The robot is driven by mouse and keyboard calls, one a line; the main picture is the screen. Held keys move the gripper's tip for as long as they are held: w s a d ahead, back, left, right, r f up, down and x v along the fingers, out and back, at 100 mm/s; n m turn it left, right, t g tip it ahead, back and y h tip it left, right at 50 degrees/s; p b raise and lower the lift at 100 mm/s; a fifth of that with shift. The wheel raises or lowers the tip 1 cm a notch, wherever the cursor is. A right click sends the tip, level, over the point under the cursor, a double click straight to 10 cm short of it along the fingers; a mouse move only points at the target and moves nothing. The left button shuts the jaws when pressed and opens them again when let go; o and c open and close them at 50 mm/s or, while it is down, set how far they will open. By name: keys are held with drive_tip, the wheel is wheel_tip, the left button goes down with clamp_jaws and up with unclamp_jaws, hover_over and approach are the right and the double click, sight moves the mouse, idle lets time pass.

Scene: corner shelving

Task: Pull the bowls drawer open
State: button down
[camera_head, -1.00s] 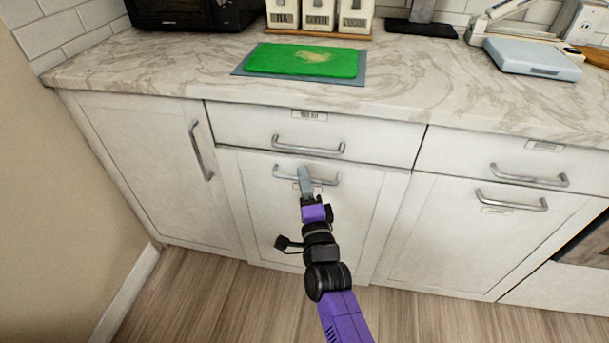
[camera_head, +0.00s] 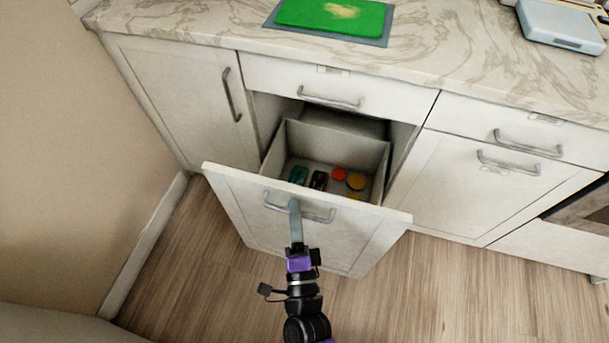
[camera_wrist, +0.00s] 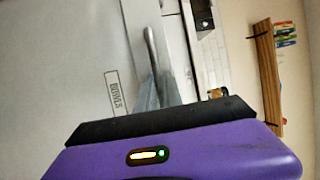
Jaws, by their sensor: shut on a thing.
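The bowls drawer (camera_head: 310,235) is the lower middle front under the counter, and it stands well out from the cabinet. Its box shows behind the front, with several small coloured items (camera_head: 338,180) inside. My gripper (camera_head: 295,208) is shut on the drawer's metal bar handle (camera_head: 318,216). In the wrist view the handle (camera_wrist: 151,48) runs up from between the fingers, and a label reading BOWLS (camera_wrist: 115,93) is on the white front beside it. The fingertips are partly hidden in the wrist view.
A shut upper drawer (camera_head: 325,85) is above, a shut cabinet door (camera_head: 180,100) to the left, and shut fronts (camera_head: 490,180) to the right. A green board (camera_head: 335,15) lies on the marble counter. Wooden floor (camera_head: 460,290) is clear at the right.

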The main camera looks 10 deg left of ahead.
drive_tip(key=s, duration=1.2)
drive_tip(key=shift+s+a, duration=0.2)
drive_tip(key=shift+s, duration=0.1)
drive_tip(key=shift+f, duration=0.1)
drive_tip(key=c, duration=1.8)
unclamp_jaws()
drive_tip(key=shift+o, duration=0.2)
drive_tip(key=v, duration=0.7)
drive_tip(key=shift+s, duration=0.4)
drive_tip(key=shift+d+f, duration=0.1)
